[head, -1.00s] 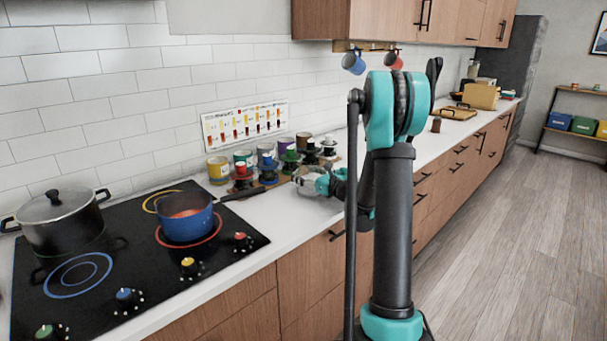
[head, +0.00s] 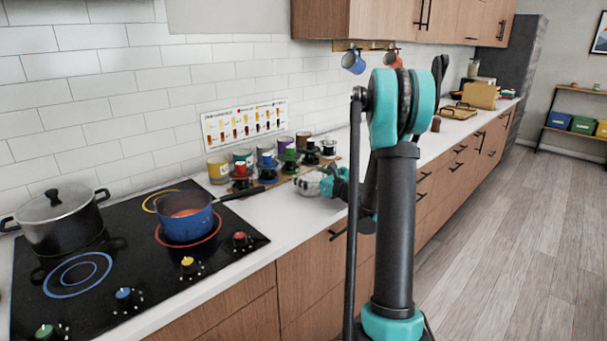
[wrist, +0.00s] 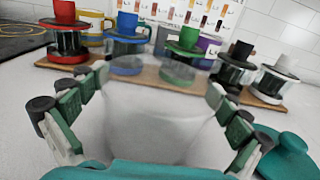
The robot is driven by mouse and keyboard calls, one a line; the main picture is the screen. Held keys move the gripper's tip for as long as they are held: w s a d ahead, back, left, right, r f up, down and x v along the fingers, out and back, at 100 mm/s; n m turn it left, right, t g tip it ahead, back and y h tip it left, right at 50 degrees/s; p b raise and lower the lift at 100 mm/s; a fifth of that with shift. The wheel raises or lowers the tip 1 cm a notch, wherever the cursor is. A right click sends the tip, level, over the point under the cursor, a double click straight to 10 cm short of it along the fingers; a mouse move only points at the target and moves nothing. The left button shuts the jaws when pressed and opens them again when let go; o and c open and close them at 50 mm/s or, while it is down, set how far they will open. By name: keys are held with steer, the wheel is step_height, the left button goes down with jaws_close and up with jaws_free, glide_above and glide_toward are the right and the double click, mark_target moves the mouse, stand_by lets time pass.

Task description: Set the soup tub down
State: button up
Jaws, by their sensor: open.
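In the wrist view a pale, translucent tub (wrist: 155,135), which I take to be the soup tub, stands between the fingers of my gripper (wrist: 157,84). The fingers are spread, one on each side of the tub. Whether they still touch its wall I cannot tell. The tub appears upright at the counter, though its underside is hidden. The tub is hard to make out there.
A blue pot (head: 187,217) is on the cooktop (head: 120,285) to the left. White counter (head: 250,212) is bare in front.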

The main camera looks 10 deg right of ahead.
steer(key=v, duration=1)
steer(key=shift+s, duration=0.1)
